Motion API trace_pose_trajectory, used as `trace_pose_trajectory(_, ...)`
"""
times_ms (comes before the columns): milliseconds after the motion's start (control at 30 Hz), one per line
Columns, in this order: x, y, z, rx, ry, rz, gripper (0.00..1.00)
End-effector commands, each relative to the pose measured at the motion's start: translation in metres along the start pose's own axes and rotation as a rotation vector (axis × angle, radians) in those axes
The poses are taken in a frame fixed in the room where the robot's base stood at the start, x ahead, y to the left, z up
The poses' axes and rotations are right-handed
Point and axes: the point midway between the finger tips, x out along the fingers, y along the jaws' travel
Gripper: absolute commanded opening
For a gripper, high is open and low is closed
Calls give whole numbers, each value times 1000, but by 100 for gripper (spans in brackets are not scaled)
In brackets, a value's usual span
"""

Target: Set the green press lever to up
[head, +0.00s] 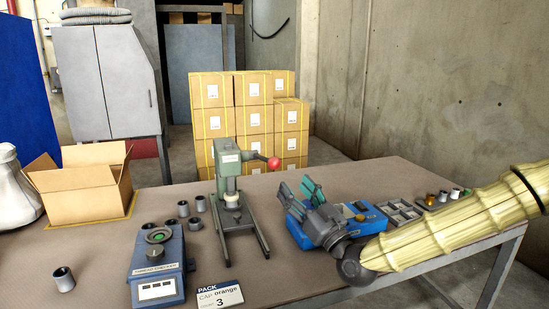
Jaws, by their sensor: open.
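The green press (226,170) stands upright on the table, left of my gripper, on a dark footed base. Its lever (257,156) sticks out to the right from the head, close to level and dipping slightly, and ends in a red ball knob (273,163). My gripper (294,186) is open and empty, with its two teal-tipped fingers apart and pointing to the upper left. It is right of the press, below and to the right of the red knob in the picture, and appears apart from it. My wrist hides part of a blue thing beneath.
A blue tester box (158,263), grey cups (63,279) and a pack card (219,296) lie left and front. A blue tray (375,220) and a parts tray (402,212) lie under and beside my arm. An open carton (86,205) stands at the back left.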

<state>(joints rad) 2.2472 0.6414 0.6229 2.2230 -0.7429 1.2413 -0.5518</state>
Motion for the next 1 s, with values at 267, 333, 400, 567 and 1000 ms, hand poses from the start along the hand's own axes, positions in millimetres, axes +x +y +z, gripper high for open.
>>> trace_pose_trajectory(267, 20, 1, 0, -2, 0, 0, 52)
trace_pose_trajectory(333, 31, 1, -1, -2, 1, 1, 52)
trace_pose_trajectory(400, 43, 1, 0, -2, 0, 2, 52)
trace_pose_trajectory(567, 69, 1, 0, -1, 0, 1, 52)
trace_pose_trajectory(1000, 107, 0, 0, 0, 0, 0, 52)
